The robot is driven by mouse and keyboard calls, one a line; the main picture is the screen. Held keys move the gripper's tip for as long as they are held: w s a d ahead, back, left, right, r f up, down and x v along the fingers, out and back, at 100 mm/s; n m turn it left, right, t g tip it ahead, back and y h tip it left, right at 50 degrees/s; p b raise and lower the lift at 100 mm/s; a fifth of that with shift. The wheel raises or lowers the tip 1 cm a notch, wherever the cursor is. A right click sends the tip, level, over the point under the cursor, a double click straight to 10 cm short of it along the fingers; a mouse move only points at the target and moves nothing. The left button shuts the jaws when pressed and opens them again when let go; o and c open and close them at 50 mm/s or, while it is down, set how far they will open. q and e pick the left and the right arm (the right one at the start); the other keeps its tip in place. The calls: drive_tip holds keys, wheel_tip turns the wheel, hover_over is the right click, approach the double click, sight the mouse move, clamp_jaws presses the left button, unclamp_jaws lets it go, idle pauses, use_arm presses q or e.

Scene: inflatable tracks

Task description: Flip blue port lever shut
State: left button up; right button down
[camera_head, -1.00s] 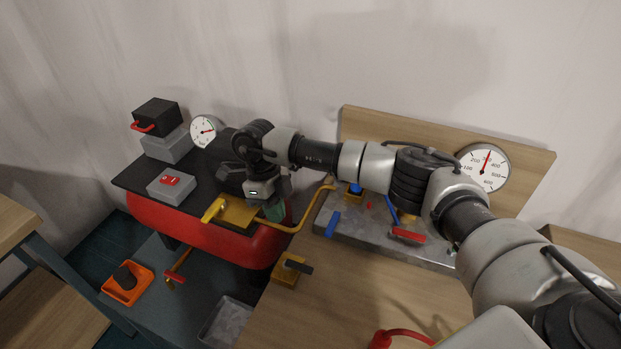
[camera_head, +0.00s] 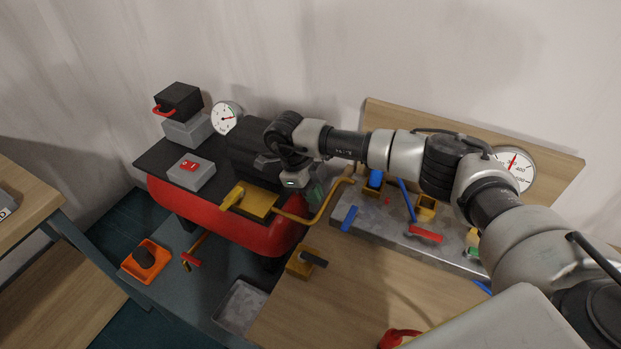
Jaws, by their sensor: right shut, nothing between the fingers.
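The grey metal plate (camera_head: 381,232) on the wooden bench carries several coloured parts. A short blue handle (camera_head: 349,218) lies at its left front edge. A longer thin blue lever (camera_head: 407,200) stands slanted near the middle, between a blue block (camera_head: 375,180) and a yellow fitting (camera_head: 427,207). I cannot tell which is the blue port lever. My right gripper (camera_head: 291,181) is shut and empty, left of the plate above the red tank, apart from both blue handles. Its fingertips are hardly visible. My left gripper is out of view.
The red tank (camera_head: 222,217) has a black top with a grey red-switch box (camera_head: 191,172). A yellow hose (camera_head: 325,207) runs to the plate. A red-handled lever (camera_head: 426,234) and a gauge (camera_head: 513,168) are at the right. The front bench top is mostly clear.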

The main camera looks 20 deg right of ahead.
sight(350, 219)
drive_tip(key=p+x, duration=0.1)
drive_tip(key=x, duration=0.2)
drive_tip(key=shift+s+d+f, duration=0.1)
drive_tip(key=shift+s+f, duration=0.1)
drive_tip(key=shift+f, duration=0.05)
drive_tip(key=shift+s+d+f+p, duration=0.2)
drive_tip(key=shift+s+d+p, duration=0.8)
drive_tip(key=shift+s+d, duration=0.15)
drive_tip(key=shift+s+d+f, duration=0.1)
drive_tip(key=shift+s+d, duration=0.15)
drive_tip(key=shift+s, duration=0.1)
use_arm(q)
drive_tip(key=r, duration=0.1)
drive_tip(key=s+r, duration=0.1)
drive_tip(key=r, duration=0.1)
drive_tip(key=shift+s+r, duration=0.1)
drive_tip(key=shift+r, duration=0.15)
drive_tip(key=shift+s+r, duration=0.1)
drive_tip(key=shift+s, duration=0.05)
use_arm(e)
drive_tip(key=shift+d, duration=0.1)
